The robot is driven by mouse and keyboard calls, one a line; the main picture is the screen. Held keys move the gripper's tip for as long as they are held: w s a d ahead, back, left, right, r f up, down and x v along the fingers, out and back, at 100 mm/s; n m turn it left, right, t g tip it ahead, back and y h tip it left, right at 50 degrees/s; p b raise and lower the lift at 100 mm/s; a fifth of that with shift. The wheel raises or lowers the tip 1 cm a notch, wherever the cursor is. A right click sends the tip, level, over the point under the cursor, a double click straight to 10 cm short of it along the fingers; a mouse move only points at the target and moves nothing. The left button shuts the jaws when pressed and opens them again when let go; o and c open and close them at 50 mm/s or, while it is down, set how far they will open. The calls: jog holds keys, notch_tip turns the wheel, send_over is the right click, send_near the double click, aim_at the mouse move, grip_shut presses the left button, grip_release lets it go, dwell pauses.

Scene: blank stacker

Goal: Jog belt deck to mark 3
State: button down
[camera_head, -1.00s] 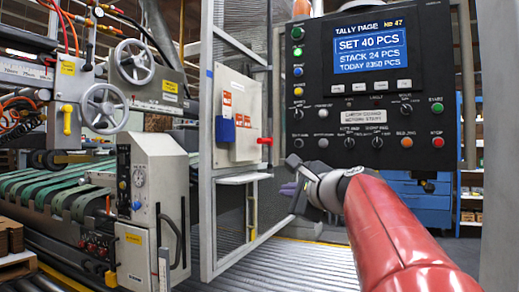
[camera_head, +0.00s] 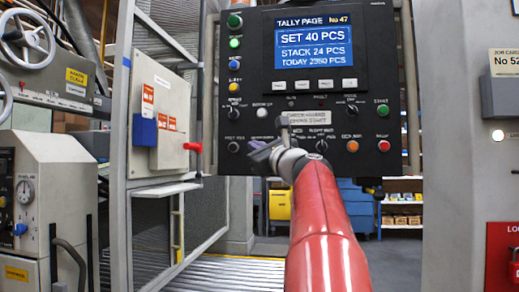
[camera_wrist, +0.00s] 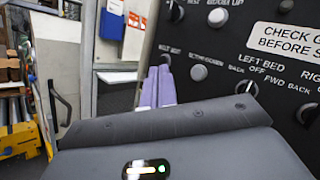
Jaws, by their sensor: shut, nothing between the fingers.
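A black control panel (camera_head: 381,65) stands ahead, with a blue tally screen (camera_head: 314,45) reading SET 40 PCS, STACK 24 PCS, TODAY 2350 PCS. My gripper (camera_head: 259,152) is shut and empty, in front of the panel's lower left part. In the wrist view its purple fingers (camera_wrist: 157,86) lie together, near a small control at the panel's left edge whose label is too blurred to read surely. I cannot tell whether they touch it. A selector knob (camera_wrist: 247,88) below LEFT BED stands to the right. The belt deck and its marks are not visible now.
A metal frame with a white box (camera_head: 173,105), blue block and red handle (camera_head: 193,148) stands left of the panel. A grey machine cabinet (camera_head: 50,205) is at far left. A grey column (camera_head: 465,150) with a red lock box (camera_head: 503,255) is at right.

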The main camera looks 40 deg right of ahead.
jog(key=w+d+p, duration=0.4)
jog(key=w+d, duration=0.1)
jog(key=d, duration=0.1)
jog(key=shift+w+d, duration=0.35)
dwell(0.3)
jog(key=shift+w+d+p, duration=0.1)
jog(key=shift+p, duration=0.3)
dwell(1.4)
jog(key=shift+w+d, duration=0.2)
jog(key=shift+d, duration=0.05)
jog(key=shift+w+d+p, duration=0.25)
jog(key=shift+d+p, duration=0.05)
jog(key=shift+p, duration=0.2)
dwell(0.5)
jog(key=shift+s+a+f, duration=0.1)
dwell(2.7)
jog(key=shift+s+a+b, duration=0.45)
jog(key=shift+a+b, duration=0.1)
jog(key=shift+b, duration=0.05)
